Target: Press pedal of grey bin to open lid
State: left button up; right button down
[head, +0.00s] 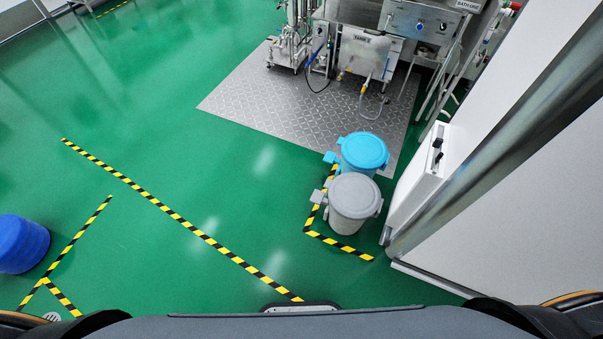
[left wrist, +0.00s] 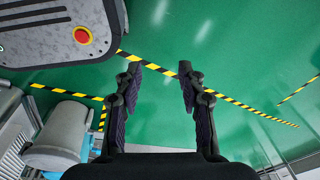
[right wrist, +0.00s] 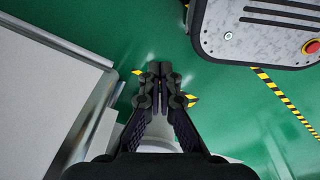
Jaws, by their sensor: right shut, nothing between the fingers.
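The grey bin (head: 351,211) stands on the green floor right of centre in the head view, with its round lid (head: 355,195) down. Its grey pedal (head: 318,196) sticks out on the left side. In the left wrist view a grey bin (left wrist: 60,137) shows at the lower left. My left gripper (left wrist: 158,72) is open and empty, with green floor between its fingers. My right gripper (right wrist: 160,66) is shut and empty. A pale grey round shape, partly hidden, lies behind its fingers. Neither gripper shows in the head view.
A blue bin (head: 362,151) stands just behind the grey one. A white wall panel (head: 418,190) is close on the right. A metal washer (head: 366,50) stands at the back. Yellow-black tape (head: 338,243) borders the bins. A blue drum (head: 21,244) stands far left. Open floor lies left of the bins.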

aim_at(318, 197)
jog(key=i+j, duration=0.15)
jog(key=j, duration=0.2)
jog(key=i+j+z, duration=0.15)
jog(key=i+j, duration=0.2)
jog(key=j, duration=0.3)
jog(key=i+j+z, duration=0.15)
jog(key=j, duration=0.2)
jog(key=i+j, duration=0.1)
jog(key=j, duration=0.25)
jog(key=i+j+z, duration=0.15)
jog(key=j, duration=0.25)
